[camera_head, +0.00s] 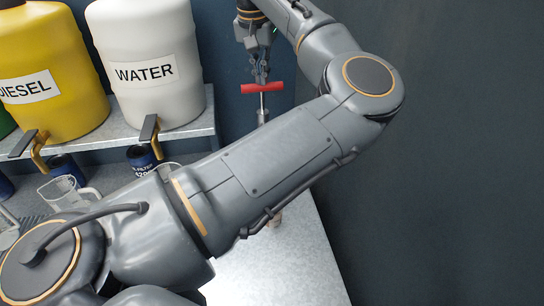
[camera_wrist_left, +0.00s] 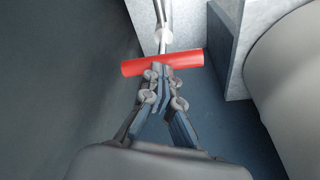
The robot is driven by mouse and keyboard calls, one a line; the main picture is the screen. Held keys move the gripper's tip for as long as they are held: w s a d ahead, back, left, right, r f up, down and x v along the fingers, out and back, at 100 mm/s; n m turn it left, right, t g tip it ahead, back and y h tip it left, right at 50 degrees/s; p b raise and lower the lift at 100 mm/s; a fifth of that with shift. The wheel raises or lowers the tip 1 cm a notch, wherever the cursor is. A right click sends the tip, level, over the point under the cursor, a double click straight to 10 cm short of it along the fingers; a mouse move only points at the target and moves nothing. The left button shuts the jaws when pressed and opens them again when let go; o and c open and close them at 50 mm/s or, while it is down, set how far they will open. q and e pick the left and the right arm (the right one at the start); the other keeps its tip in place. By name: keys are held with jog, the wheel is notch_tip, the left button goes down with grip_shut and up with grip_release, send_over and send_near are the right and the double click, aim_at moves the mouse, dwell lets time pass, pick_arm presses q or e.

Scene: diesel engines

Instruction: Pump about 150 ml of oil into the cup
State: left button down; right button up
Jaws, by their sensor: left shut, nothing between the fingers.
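The pump's red T-handle (camera_head: 275,88) sits on a thin upright metal rod (camera_head: 262,106), whose lower part is hidden behind my left arm. My left gripper (camera_head: 262,78) points down just over the middle of the handle, its fingers shut with nothing between them. In the left wrist view, the closed fingertips (camera_wrist_left: 162,72) lie against or just above the red handle (camera_wrist_left: 188,60); I cannot tell if they touch. A clear cup with a handle (camera_head: 62,194) stands on the bench at left. My right gripper is out of view.
A yellow DIESEL tank (camera_head: 45,60) and a white WATER tank (camera_head: 150,45) with taps stand on a grey shelf (camera_head: 190,131) left of the pump. Dark filter cans (camera_head: 140,156) stand below. My left arm covers much of the bench (camera_head: 290,265).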

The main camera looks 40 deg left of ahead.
pick_arm(q)
jog(key=shift+s+b+x, duration=0.15)
jog(key=shift+b+x, duration=0.3)
jog(key=shift+x, duration=0.25)
jog(key=shift+s+b+x, duration=0.1)
jog(key=shift+b+x, duration=0.35)
jog(key=shift+x, duration=0.25)
jog(key=shift+d+r, duration=0.1)
jog(key=shift+d, duration=0.05)
jog(key=shift+w+a+p+v, duration=0.1)
jog(key=shift+w+p+v, duration=0.15)
jog(key=shift+p+v, duration=1)
jog(key=shift+w+a+p+v, duration=0.1)
jog(key=shift+w+p+v, duration=0.2)
jog(key=shift+p+v, duration=0.9)
jog(key=shift+w+a+p+v, duration=0.2)
jog(key=shift+p+v, duration=0.45)
jog(key=shift+v, duration=1.1)
jog(key=shift+r, duration=0.15)
jog(key=shift+b+x, duration=0.75)
jog(key=shift+x, duration=0.2)
jog(key=shift+s+d+f+b, duration=0.15)
jog(key=shift+f+b, duration=0.6)
jog(key=shift+f, duration=0.4)
jog(key=shift+f+b, duration=0.45)
jog(key=shift+f, duration=0.15)
jog(key=shift+r, duration=0.1)
